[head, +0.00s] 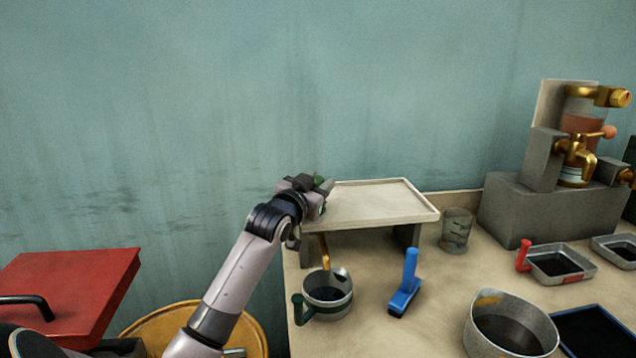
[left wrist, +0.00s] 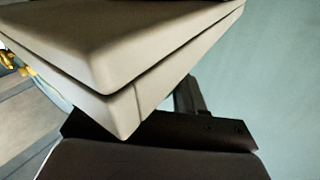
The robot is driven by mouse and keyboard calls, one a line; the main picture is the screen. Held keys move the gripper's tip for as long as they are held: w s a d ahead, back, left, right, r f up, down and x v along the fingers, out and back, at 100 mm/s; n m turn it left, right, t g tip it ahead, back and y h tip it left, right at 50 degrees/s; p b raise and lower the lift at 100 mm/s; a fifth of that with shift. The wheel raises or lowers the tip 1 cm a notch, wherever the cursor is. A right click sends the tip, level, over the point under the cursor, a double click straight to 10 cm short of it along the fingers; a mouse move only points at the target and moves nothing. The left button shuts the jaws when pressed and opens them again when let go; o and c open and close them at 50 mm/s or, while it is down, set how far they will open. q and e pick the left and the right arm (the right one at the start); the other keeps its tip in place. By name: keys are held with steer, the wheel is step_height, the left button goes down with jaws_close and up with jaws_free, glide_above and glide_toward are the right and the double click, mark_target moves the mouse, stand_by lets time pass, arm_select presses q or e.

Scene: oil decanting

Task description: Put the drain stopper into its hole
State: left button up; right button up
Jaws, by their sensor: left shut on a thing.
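My left gripper (head: 320,187) is at the back left edge of a raised pale tray (head: 380,203). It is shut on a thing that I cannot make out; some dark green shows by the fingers. In the left wrist view, a large pale slab-like shape (left wrist: 110,55) with straight edges fills the upper left, close to the camera, above dark gripper parts. I cannot tell whether it is the tray or something held. I cannot pick out the drain stopper or its hole for certain. My right gripper is not in view.
On the bench stand a metal mug (head: 331,296) with a dark green handle, a blue brush (head: 406,284), a glass (head: 456,231), a metal pot (head: 490,345) and dark-filled pans (head: 560,262). A brass-tapped apparatus (head: 580,150) stands back right. A red lid-like panel (head: 85,285) is at left.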

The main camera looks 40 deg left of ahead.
arm_select(q)
steer(key=shift+f+b, duration=0.55)
steer(key=shift+f, duration=0.5)
steer(key=o, duration=1.1)
steer(key=shift+c, duration=0.2)
steer(key=shift+o, duration=0.7)
steer(key=shift+f, duration=0.15)
steer(key=shift+s+d+f, duration=0.1)
steer(key=shift+s+d, duration=0.15)
steer(key=shift+s, duration=0.25)
steer(key=shift+r+b+v, duration=0.2)
steer(key=shift+v, duration=1.35)
steer(key=shift+r+b+v, duration=0.15)
steer(key=shift+v, duration=1.35)
steer(key=shift+a, duration=0.1)
